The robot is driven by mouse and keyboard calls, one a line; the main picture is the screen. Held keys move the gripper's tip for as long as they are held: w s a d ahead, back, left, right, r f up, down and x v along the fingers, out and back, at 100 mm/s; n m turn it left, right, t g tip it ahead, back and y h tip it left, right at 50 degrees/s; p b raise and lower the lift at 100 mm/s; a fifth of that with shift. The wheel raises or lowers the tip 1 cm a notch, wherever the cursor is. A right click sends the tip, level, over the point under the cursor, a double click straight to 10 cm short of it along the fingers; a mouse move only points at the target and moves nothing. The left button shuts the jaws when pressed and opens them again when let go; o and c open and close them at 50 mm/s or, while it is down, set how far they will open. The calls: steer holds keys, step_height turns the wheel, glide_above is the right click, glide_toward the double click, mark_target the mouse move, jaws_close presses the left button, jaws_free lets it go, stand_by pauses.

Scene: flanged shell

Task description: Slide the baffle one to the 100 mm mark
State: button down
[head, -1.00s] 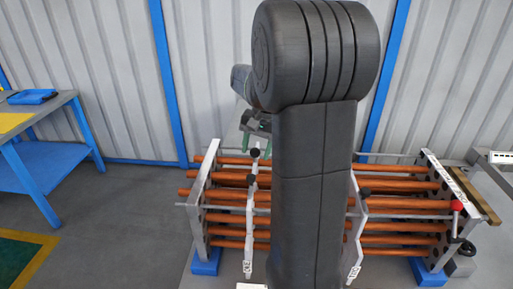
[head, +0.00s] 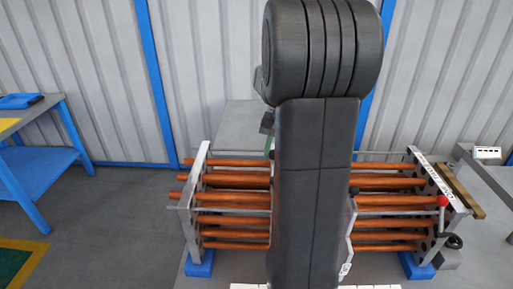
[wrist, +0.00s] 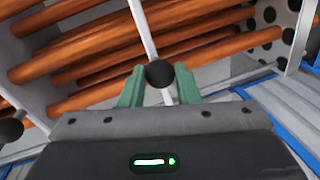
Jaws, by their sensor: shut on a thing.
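My gripper (wrist: 158,80) has two green fingers, shut around the black ball knob (wrist: 159,73) of a baffle. The pale edge of this baffle (wrist: 142,28) runs up from the knob between orange tubes in the wrist view. In the head view my arm hides this baffle and most of my gripper; only a bit of green finger (head: 268,147) shows. A second pale baffle (head: 350,235), with a black knob and a small label, stands just right of my arm. I cannot read which baffle is one. No 100 mm mark is legible.
Orange tubes (head: 235,221) run between a left end plate (head: 196,205) and a right end plate (head: 432,190). A red knob (head: 442,201) stands at the right plate. A blue bench (head: 40,165) is at far left. White strips (head: 370,287) lie along the bottom edge.

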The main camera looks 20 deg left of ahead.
steer(key=shift+w+d, duration=0.25)
steer(key=shift+d, duration=0.55)
steer(key=c, duration=1.1)
jaws_free()
steer(key=shift+r, duration=0.1)
step_height(320, 180, up, 13)
steer(key=d, duration=0.2)
steer(key=shift+d+r, duration=0.2)
steer(key=shift+d, duration=0.15)
steer(key=shift+w+f, duration=0.1)
steer(key=shift+f, duration=0.05)
